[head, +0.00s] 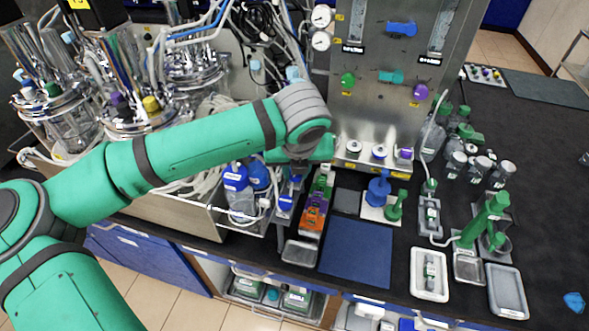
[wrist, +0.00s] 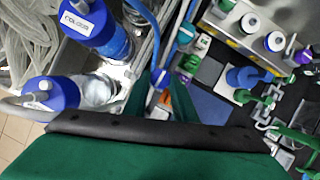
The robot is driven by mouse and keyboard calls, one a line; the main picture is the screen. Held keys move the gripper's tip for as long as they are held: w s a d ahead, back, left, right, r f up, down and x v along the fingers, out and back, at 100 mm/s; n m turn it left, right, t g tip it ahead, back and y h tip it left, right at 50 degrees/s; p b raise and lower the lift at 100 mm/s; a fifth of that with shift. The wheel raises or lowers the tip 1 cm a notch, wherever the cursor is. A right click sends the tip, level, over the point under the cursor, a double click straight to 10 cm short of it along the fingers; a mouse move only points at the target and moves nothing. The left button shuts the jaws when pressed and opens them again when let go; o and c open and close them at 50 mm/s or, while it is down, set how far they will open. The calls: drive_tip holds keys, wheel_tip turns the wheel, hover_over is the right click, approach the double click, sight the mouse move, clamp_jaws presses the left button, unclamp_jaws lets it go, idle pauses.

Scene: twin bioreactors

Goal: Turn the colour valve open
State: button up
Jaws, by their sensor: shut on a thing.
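My gripper (head: 292,178) reaches down from the green arm at the front right corner of the bottle tray. In the wrist view its green fingers (wrist: 161,82) are closed around a small blue valve part (wrist: 162,78), which I take for the colour valve. The fingers hide most of it, so I cannot tell the handle's angle. Blue and white parts (head: 286,203) show just below the gripper in the head view. A blue-capped bottle labelled as colour (wrist: 88,25) stands left of the fingers.
Another blue-capped bottle (wrist: 52,93) stands close by in the tray (head: 230,222). Orange and purple blocks (head: 312,215) are just right of the gripper. A steel panel (head: 385,100) with knobs rises behind. A dark blue mat (head: 356,255) is clear.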

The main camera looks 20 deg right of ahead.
drive_tip(key=shift+n, duration=0.3)
idle(0.4)
drive_tip(key=o, duration=1)
drive_tip(key=shift+o, duration=0.2)
drive_tip(key=shift+r, duration=0.1)
drive_tip(key=d+v, duration=0.1)
drive_tip(key=v, duration=0.9)
drive_tip(key=shift+s+a+r, duration=0.25)
drive_tip(key=shift+a+r, duration=0.05)
drive_tip(key=shift+a, duration=0.1)
